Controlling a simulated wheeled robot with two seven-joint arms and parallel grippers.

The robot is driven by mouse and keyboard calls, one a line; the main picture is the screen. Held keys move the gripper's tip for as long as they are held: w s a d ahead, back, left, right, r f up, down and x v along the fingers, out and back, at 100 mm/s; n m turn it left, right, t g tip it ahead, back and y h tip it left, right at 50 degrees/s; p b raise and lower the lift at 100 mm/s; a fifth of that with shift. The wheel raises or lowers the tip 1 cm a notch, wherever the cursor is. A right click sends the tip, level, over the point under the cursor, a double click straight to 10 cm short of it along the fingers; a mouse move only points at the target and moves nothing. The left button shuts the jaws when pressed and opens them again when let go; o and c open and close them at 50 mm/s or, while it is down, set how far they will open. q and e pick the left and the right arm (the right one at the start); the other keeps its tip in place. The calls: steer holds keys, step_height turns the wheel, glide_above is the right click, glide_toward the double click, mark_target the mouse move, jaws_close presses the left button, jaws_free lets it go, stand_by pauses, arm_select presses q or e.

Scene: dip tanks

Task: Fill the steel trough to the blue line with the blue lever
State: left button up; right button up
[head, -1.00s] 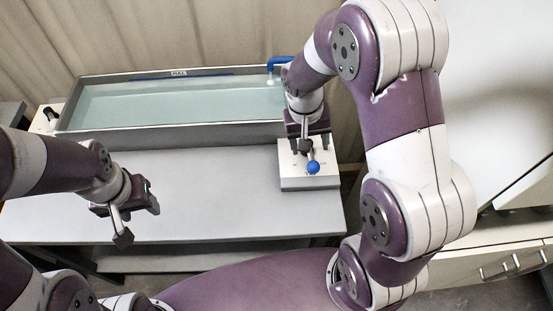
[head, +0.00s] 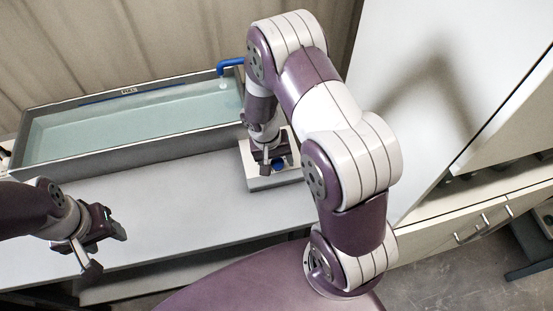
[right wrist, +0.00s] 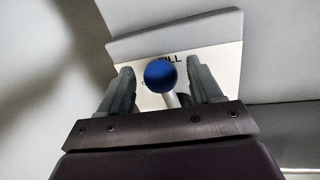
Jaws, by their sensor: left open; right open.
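The steel trough (head: 150,153) stands at the back left in the head view and holds pale water (head: 130,127). A blue line (head: 170,87) runs along its inner back wall, a little above the water surface. The blue lever's round knob (head: 279,164) shows at the lever box (head: 259,184), partly hidden by my right gripper (head: 270,158). In the right wrist view the blue knob (right wrist: 160,76) on its pale rod sits between the two open fingers, with no clear contact. My left gripper (head: 98,246) is open and empty over the table's front left.
A blue spout (head: 230,64) hangs over the trough's right end; I cannot tell whether water runs from it. The grey table (head: 190,205) is clear between my grippers. A white cabinet (head: 410,90) stands at the right.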

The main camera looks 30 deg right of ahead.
jaws_close()
steer(key=d+n+b, duration=0.1)
steer(key=d+n, duration=0.1)
steer(key=n, duration=0.1)
steer(key=shift+d+t, duration=0.1)
steer(key=shift+t, duration=0.2)
steer(key=shift+w+d+r+n, duration=0.1)
steer(key=shift+d+n, duration=0.6)
steer(key=shift+n, duration=0.4)
steer(key=shift+w+d+n+t, duration=0.25)
steer(key=shift+d+n+t, duration=0.25)
steer(key=shift+n, duration=0.4)
jaws_free()
steer(key=shift+d, duration=0.1)
